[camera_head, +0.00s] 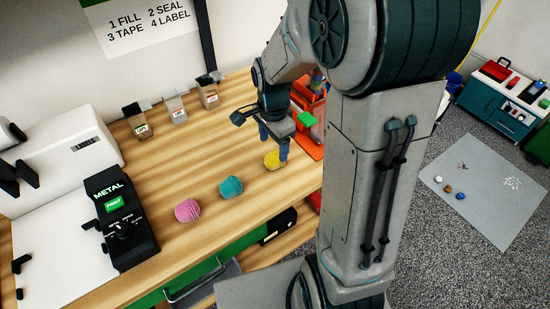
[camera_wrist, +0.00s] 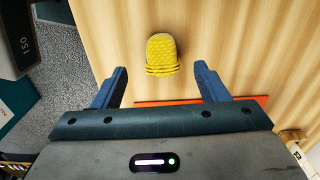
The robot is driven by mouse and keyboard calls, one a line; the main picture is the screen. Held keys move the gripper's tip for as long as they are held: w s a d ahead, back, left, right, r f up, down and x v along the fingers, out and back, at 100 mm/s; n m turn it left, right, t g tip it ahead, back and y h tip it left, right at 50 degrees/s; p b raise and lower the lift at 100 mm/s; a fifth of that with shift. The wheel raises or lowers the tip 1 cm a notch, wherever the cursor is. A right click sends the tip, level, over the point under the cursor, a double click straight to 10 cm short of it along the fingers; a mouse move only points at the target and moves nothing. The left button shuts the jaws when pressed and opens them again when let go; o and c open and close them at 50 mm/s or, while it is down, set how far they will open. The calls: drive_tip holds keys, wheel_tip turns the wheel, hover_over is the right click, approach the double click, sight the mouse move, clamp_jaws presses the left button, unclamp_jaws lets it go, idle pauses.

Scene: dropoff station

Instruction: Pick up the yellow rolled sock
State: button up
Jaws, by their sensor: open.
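The yellow rolled sock (camera_head: 272,160) lies on the wooden table (camera_head: 190,245), at the right end of a row with a teal one and a pink one. My gripper (camera_head: 273,143) is above and close to the yellow sock in the head view. In the wrist view the yellow sock (camera_wrist: 162,55) lies ahead of my open fingers (camera_wrist: 160,85), roughly centred between them and a little beyond their tips. Nothing is between the fingers. In the head view the gripper partly covers the sock's right side.
The teal rolled sock (camera_head: 230,188) and the pink rolled sock (camera_head: 187,210) lie to the left. Several small containers (camera_head: 175,108) stand at the back. A black METAL device (camera_head: 120,220) stands at left.

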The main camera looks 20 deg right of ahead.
sight(275, 155)
drive_tip(key=shift+w+d+f+p, duration=0.1)
drive_tip(key=shift+d+f+p, duration=0.1)
drive_tip(key=shift+f, duration=1.3)
drive_tip(key=shift+w+d+f+p, duration=0.1)
drive_tip(key=shift+f+p, duration=0.05)
drive_tip(key=shift+f, duration=1.35)
drive_tip(key=c, duration=1.1)
